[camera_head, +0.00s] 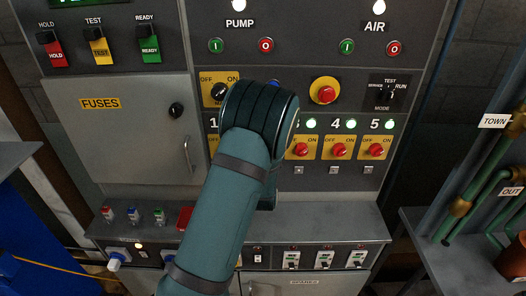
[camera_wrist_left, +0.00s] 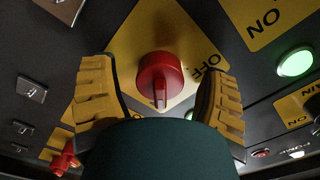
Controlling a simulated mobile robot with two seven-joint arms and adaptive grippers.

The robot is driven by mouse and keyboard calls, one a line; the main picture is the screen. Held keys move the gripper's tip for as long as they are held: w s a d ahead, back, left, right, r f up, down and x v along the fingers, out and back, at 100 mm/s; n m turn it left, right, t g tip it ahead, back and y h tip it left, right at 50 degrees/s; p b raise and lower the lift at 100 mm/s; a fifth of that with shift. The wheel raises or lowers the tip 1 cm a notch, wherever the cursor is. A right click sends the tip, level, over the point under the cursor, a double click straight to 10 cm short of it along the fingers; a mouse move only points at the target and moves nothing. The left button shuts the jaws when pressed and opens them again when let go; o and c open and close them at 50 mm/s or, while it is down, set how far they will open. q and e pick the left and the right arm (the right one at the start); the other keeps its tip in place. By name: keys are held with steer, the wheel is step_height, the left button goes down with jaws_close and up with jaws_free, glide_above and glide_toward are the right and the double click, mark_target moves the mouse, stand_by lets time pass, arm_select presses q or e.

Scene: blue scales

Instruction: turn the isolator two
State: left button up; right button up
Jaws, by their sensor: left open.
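In the left wrist view a red isolator knob (camera_wrist_left: 160,78) sits on a yellow plate (camera_wrist_left: 140,35) marked OFF; its number is not readable there. The knob's grip ridge points down in that picture. My left gripper (camera_wrist_left: 155,72) is open, one yellow finger on each side of the knob, with visible gaps. In the head view my left arm covers isolator two and the gripper itself. The isolator knobs of three (camera_head: 301,149), four (camera_head: 339,150) and five (camera_head: 376,150) show to the right of the arm. My right gripper is not in view.
A second red knob (camera_wrist_left: 66,158) and a lit green lamp (camera_wrist_left: 296,62) are near the fingers. A yellow OFF/ON switch (camera_head: 219,90) and a red button (camera_head: 325,93) sit above the isolators. A grey ledge (camera_head: 330,225) juts out below.

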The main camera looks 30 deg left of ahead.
arm_select(q)
steer(key=c, duration=1.2)
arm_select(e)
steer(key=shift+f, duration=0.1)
arm_select(q)
steer(key=shift+f+n+b, duration=0.1)
steer(key=shift+n+b, duration=0.6)
steer(key=shift+b, duration=0.2)
steer(key=n+b, duration=0.6)
steer(key=shift+f+b, duration=0.1)
steer(key=shift+b, duration=0.3)
steer(key=n+b, duration=0.3)
steer(key=shift+n+b, duration=0.3)
steer(key=shift+b, duration=0.1)
steer(key=n+b, duration=0.1)
steer(key=n, duration=0.1)
steer(key=shift+n, duration=0.3)
steer(key=n, duration=0.4)
steer(key=shift+r, duration=0.25)
steer(key=shift+c, duration=0.2)
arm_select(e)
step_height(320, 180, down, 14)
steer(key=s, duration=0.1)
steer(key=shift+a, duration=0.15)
arm_select(q)
steer(key=shift+n, duration=0.3)
